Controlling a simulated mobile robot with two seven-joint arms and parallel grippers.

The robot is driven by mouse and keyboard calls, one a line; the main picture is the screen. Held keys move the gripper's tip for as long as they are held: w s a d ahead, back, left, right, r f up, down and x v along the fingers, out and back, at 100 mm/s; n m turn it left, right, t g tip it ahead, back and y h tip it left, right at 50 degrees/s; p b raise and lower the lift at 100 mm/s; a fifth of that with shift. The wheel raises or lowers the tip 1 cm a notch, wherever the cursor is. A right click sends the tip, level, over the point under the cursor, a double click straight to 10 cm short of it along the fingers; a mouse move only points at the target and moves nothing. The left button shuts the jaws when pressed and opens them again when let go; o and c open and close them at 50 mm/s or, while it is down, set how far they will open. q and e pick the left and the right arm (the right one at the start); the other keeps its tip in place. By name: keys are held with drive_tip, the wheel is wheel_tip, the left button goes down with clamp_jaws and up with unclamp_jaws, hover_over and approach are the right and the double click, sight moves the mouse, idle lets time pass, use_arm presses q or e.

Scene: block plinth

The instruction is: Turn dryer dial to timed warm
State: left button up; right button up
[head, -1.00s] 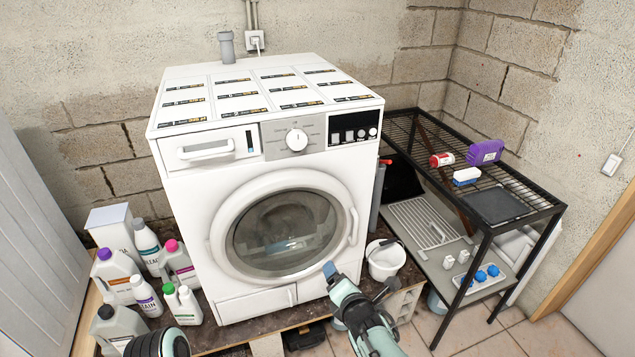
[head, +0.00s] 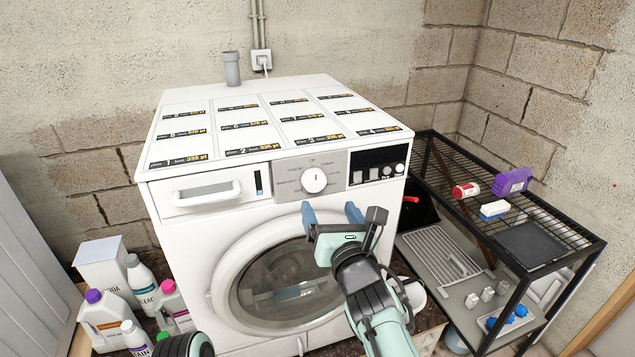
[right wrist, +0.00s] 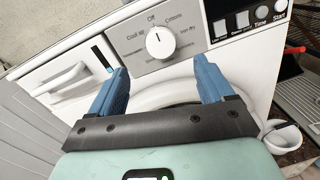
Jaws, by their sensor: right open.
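The dryer (head: 225,225) is a white front-loading machine with a round glass door. Its dial (head: 314,180) is a white round knob on a grey panel. In the right wrist view the dial (right wrist: 160,43) has a short mark near its top, toward the label Off. Other labels ring it, most too small to read surely. My right gripper (head: 331,211) is open and empty, below and slightly right of the dial in the head view. In the right wrist view its blue fingers (right wrist: 161,68) spread to either side below the dial, not touching it. My left gripper is out of view.
A drawer handle (head: 207,194) is left of the dial, and a black button panel (head: 377,166) is right of it. A black wire rack (head: 450,160) stands at the right. Bottles (head: 108,315) stand at the lower left.

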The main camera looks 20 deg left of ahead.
sight(316, 182)
drive_tip(key=p+x, duration=0.3)
drive_tip(key=x, duration=0.5)
drive_tip(key=shift+w+a, duration=0.1)
drive_tip(key=shift+w, duration=0.2)
drive_tip(key=shift+p+x, duration=0.45)
drive_tip(key=shift+x, duration=0.3)
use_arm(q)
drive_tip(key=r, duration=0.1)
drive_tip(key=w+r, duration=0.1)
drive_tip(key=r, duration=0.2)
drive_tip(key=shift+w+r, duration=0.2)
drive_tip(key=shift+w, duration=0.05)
use_arm(e)
drive_tip(key=shift+f, duration=0.1)
drive_tip(key=c, duration=1)
